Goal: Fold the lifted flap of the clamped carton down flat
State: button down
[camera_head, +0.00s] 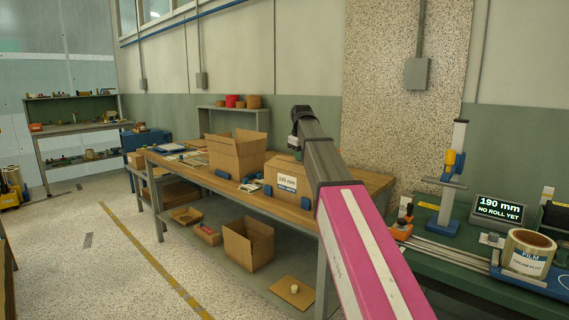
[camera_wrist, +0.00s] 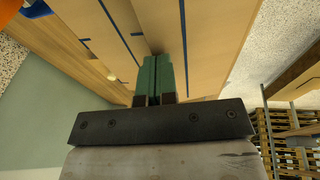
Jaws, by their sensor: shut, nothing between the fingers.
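A closed-looking carton with a white label (camera_head: 287,181) sits on the wooden table, with a blue block (camera_head: 268,190) at its lower left. My arm hides its right side, and I cannot tell how its flaps stand. A second carton (camera_head: 236,157) to its left stands open with flaps raised and blue blocks at its base. In the wrist view, my gripper (camera_wrist: 158,75) has its green fingers shut together and empty. They point over tan cardboard (camera_wrist: 215,55) crossed by dark blue strips; I cannot tell whether they touch it. The fingertips are hidden in the head view.
The wooden table (camera_head: 172,164) has flat items at its left end. An open box (camera_head: 248,245) and smaller cartons lie on the lower level. A green bench (camera_head: 455,262) with a film roll (camera_head: 528,254) and display stands right. Pallets (camera_wrist: 290,130) show in the wrist view.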

jog(key=shift+w+d+f, duration=0.2)
jog(key=shift+f, duration=0.35)
